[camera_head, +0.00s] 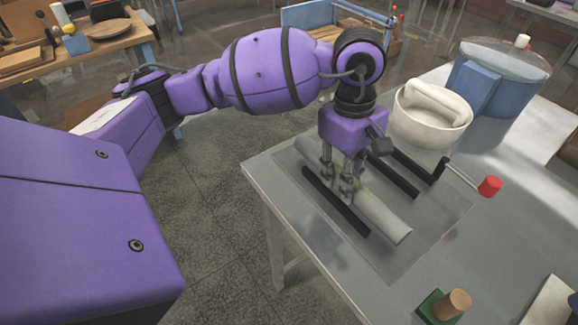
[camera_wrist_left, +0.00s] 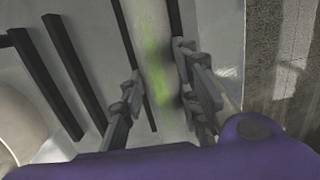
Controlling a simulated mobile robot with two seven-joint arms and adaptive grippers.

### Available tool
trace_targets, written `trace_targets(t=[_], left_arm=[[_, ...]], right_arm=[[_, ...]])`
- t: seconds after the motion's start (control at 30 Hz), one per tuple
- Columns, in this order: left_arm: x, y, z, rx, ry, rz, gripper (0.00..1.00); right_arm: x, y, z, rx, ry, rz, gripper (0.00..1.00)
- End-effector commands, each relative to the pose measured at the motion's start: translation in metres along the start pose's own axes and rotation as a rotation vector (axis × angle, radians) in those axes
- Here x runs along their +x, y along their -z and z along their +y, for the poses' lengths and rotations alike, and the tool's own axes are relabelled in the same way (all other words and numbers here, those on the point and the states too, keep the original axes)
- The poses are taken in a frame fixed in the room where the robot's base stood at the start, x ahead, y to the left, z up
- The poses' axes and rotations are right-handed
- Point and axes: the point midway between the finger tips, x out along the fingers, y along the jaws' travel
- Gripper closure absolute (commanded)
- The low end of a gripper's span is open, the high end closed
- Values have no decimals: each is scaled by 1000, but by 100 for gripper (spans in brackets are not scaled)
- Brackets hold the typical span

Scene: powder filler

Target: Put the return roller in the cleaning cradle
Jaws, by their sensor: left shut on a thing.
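The return roller, as I take it, is a pale grey cylinder (camera_head: 385,218) with a green smear, over the grey worktable. My left gripper (camera_head: 338,188) comes down from above and is shut across its middle. In the left wrist view the roller (camera_wrist_left: 152,55) runs between the two fingers (camera_wrist_left: 160,98), with the green smear between them. Dark parallel bars lie beside it, one (camera_head: 335,200) on its near left side and another (camera_head: 392,174) on its right. Which part is the cleaning cradle I cannot tell for sure. Whether the roller touches the table is unclear. My right gripper is not in view.
A white round tub (camera_head: 407,128) with a pale rounded piece on it stands behind the gripper, beside a blue canister (camera_head: 495,85). A crank with a red knob (camera_head: 490,187) sticks out on the right. A green block with a wooden knob (camera_head: 453,303) is near the front.

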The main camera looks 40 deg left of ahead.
Motion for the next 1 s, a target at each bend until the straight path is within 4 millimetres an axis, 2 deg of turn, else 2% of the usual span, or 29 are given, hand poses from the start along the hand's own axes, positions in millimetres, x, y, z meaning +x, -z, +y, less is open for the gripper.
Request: trace_targets(t=[0.27, 0.3, 0.43, 0.77, 0.87, 1.0], left_arm=[[3, 0, 2, 2, -6, 1, 100], [3, 0, 1, 2, -4, 1, 66], [3, 0, 1, 1, -4, 1, 51], [0, 0, 1, 1, -5, 1, 51], [-12, -1, 2, 1, -8, 3, 51], [-34, -1, 2, 1, -9, 3, 51]], right_arm=[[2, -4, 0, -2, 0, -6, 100], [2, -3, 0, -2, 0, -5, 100], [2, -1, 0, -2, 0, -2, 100], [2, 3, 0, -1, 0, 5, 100], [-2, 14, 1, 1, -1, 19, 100], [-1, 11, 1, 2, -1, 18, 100]])
